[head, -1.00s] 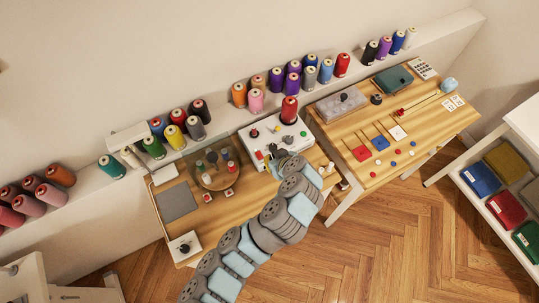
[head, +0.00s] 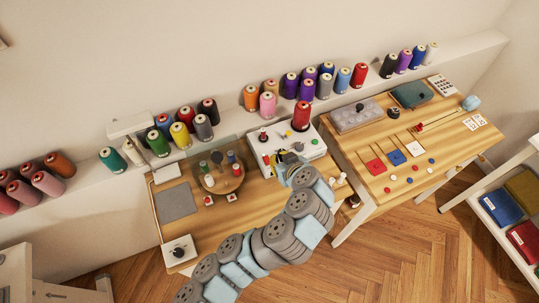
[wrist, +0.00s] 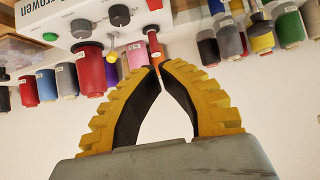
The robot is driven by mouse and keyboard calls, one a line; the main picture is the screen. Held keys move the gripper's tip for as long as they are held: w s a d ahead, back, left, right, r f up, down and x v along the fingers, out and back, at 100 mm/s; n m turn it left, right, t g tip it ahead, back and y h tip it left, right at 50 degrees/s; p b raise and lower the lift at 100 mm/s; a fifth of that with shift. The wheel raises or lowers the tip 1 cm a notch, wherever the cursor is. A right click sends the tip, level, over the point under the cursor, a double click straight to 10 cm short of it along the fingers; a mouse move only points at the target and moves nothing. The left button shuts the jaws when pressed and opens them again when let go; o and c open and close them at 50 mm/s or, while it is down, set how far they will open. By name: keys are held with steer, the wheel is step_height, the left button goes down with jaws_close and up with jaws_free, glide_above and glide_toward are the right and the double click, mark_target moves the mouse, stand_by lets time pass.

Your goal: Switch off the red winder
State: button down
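The red winder (head: 272,152) is a white box on the middle table with a red spool (head: 301,116) standing on top. In the wrist view its lettered white face (wrist: 30,14) shows at the top left, upside down, with a black knob (wrist: 118,14), a green button (wrist: 50,36) and a small red-orange part (wrist: 153,42). The red spool also shows there (wrist: 91,70). My gripper (wrist: 159,68) has yellow fingers whose tips meet, with nothing seen between them. The tips appear just below the red-orange part; contact cannot be told. In the head view my arm partly hides the winder's front.
A round wooden stand (head: 222,184) with small spools behind a clear panel is left of the winder. A white box with a black knob (head: 179,250) sits at the table's front left. A second table (head: 440,150) is to the right. Spools line the wall ledge.

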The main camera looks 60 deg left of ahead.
steer(key=shift+f, duration=0.1)
steer(key=b, duration=0.2)
glide_above(268, 159)
step_height(268, 159, down, 6)
steer(key=shift+d+f, duration=0.1)
step_height(268, 159, down, 2)
steer(key=shift+f, duration=0.9)
steer(key=shift+a, duration=0.2)
